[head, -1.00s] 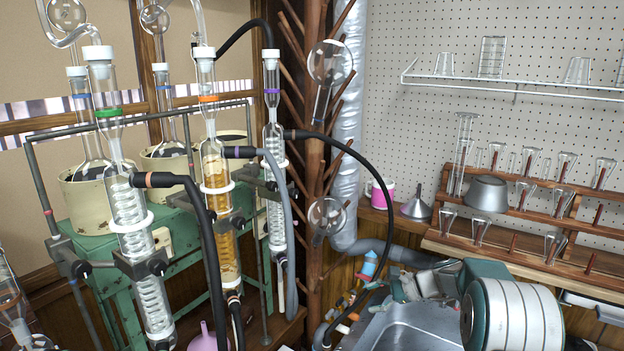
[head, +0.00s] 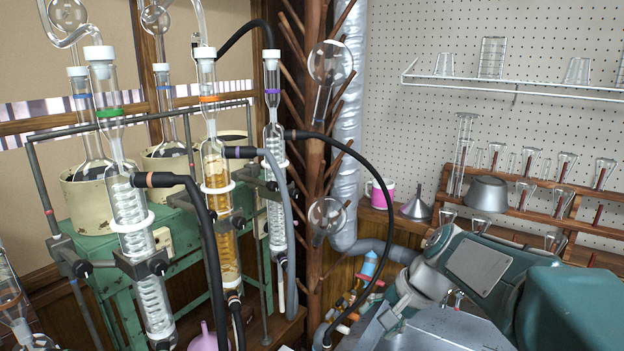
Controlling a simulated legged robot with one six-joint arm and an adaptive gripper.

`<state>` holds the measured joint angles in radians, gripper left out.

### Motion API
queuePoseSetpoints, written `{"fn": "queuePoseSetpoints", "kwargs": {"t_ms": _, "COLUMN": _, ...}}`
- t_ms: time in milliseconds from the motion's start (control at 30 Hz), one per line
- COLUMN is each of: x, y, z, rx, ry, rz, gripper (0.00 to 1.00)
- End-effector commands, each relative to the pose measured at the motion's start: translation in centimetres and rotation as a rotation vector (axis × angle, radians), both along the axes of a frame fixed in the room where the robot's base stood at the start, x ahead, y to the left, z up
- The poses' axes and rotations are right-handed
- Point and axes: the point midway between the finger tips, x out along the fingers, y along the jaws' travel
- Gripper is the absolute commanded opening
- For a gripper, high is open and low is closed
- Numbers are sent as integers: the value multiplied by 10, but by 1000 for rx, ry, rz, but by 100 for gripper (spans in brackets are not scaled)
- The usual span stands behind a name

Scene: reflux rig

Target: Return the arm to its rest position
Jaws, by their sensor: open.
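My arm (head: 480,265) shows at the lower right, its teal and grey links folded low over the sink area. My gripper (head: 393,312) shows small and partly hidden at the left end of the arm. It is open, and I see nothing held in it. The reflux rig stands well to the left, apart from the gripper, with glass condensers (head: 218,210) clamped upright on a green frame (head: 110,290).
A black hose (head: 372,215) loops down close left of my gripper. A wooden drying rack (head: 313,150) rises behind it. A wire shelf (head: 540,88) is above.

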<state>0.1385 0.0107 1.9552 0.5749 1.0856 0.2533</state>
Motion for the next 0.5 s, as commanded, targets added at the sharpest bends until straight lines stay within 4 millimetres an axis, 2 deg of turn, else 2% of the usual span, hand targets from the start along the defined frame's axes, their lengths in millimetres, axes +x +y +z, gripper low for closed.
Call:
{"fn": "queuePoseSetpoints", "kwargs": {"t_ms": 33, "x": -12, "y": 1, "z": 5, "rx": -33, "ry": -23, "rz": 25, "gripper": 70}}
{"fn": "queuePoseSetpoints", "kwargs": {"t_ms": 200, "x": -48, "y": -1, "z": 12, "rx": -143, "ry": -91, "rz": 106, "gripper": 70}}
{"fn": "queuePoseSetpoints", "kwargs": {"t_ms": 500, "x": -109, "y": -10, "z": 17, "rx": -339, "ry": -211, "rz": 247, "gripper": 70}}
